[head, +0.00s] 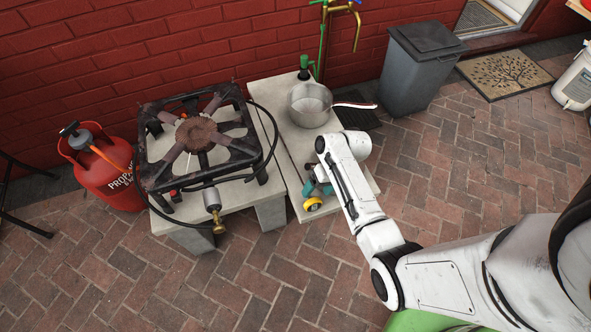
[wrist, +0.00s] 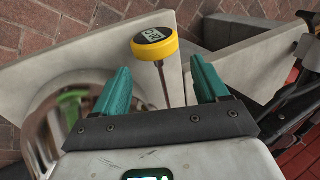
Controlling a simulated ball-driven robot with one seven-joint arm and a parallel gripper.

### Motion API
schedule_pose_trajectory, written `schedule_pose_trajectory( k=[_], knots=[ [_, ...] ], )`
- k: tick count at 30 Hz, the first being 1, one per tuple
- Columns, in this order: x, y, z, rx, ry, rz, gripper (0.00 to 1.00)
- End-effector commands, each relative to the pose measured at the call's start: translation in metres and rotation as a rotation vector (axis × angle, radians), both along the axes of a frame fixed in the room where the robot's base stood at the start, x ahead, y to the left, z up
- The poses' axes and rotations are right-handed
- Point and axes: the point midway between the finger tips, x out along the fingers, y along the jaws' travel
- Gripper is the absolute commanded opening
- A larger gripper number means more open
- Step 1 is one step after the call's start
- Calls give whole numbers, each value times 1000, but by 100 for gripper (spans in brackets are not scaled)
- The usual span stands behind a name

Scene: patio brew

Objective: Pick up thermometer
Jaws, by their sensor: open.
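The thermometer (wrist: 155,43) has a round yellow head with a small grey display and a thin metal stem. In the wrist view its stem runs down between the two teal fingers of my gripper (wrist: 161,80), with gaps on both sides. My gripper is open and holds nothing. In the head view the thermometer's yellow head (head: 313,204) shows near the front edge of the pale slab (head: 300,165), just below my gripper (head: 315,188). The stem's lower end is hidden in the wrist view, and my wrist covers part of this area in the head view.
A metal pot (head: 310,106) stands farther back on the slab; it also shows at left in the wrist view (wrist: 45,125). A burner stand (head: 198,135) with a hose is to the left, beside a red propane tank (head: 103,175). A grey bin (head: 420,66) stands back right.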

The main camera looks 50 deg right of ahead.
Motion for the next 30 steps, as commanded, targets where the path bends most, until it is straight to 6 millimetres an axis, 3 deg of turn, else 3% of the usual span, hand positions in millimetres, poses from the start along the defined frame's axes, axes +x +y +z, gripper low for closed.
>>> schedule_pose_trajectory(
  k=[10,20,30],
  knots=[
    [8,11,-43,0,0,1,74],
    [10,14,-49,-1,0,1,74],
    [10,14,-49,-1,0,1,43]
  ],
)
